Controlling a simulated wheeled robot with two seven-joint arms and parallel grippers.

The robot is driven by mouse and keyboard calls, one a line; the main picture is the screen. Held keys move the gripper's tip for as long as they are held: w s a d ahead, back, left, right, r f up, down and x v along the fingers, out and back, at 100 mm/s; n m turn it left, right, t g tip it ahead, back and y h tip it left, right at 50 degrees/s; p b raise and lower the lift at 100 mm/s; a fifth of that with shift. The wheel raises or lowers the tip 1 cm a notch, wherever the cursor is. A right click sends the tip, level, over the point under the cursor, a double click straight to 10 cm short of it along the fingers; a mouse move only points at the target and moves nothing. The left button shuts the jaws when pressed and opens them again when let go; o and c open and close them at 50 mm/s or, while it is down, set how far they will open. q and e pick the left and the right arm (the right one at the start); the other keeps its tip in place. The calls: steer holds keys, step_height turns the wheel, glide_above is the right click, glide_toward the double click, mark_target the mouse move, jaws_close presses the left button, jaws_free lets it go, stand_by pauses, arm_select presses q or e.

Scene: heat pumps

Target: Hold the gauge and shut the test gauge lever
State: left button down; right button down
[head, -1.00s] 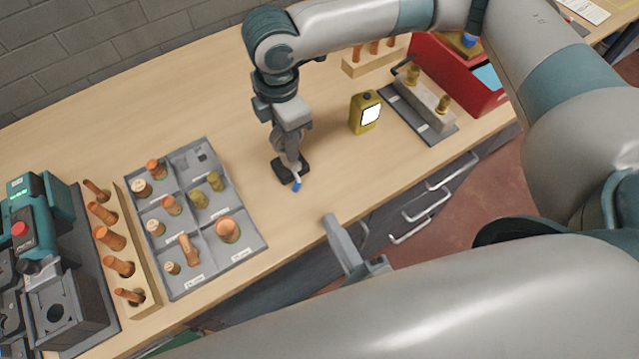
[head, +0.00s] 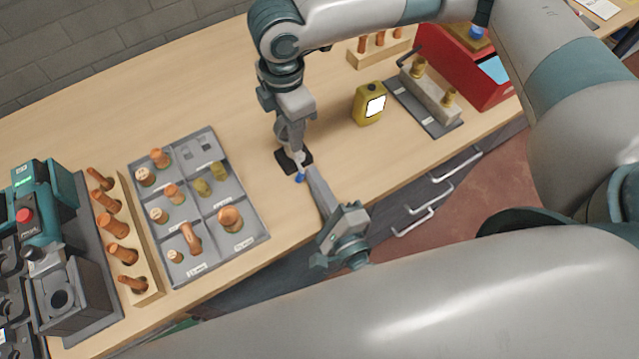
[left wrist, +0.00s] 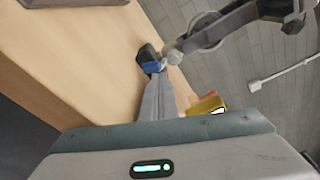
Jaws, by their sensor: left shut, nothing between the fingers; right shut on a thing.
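The test gauge (head: 292,161) has a dark base on the bench and a small blue lever (head: 299,178) at its near side. My right gripper (head: 293,150) comes down from above and is shut on the gauge, hiding much of it. My left gripper (head: 309,171) is shut and empty, its fingertips close beside the blue lever. In the left wrist view the left fingers (left wrist: 156,98) point at the blue lever (left wrist: 152,67), with the dark base (left wrist: 147,52) just behind. I cannot tell whether the fingertips touch the lever.
A yellow device (head: 369,104) stands to the right of the gauge. A grey compartment tray (head: 262,238) with copper and brass fittings lies to the left. A grey plate (head: 440,128) with a brass-fitted block and a red case (head: 470,82) are at the right. The bench between is clear.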

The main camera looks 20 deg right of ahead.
arm_select(q)
steer(key=shift+s+a+m+y, duration=0.1)
steer(key=shift+a+m+y, duration=0.05)
steer(key=shift+m, duration=0.65)
steer(key=shift+a+m+y, duration=0.15)
steer(key=shift+m, duration=0.65)
steer(key=shift+a+m+g, duration=0.15)
steer(key=shift+m+g, duration=0.15)
steer(key=shift+s+a+r+m, duration=0.1)
steer(key=shift+a+m, duration=0.45)
steer(key=shift+m, duration=0.25)
steer(key=shift+a+r, duration=0.2)
steer(key=shift+a, duration=0.05)
stand_by(0.7)
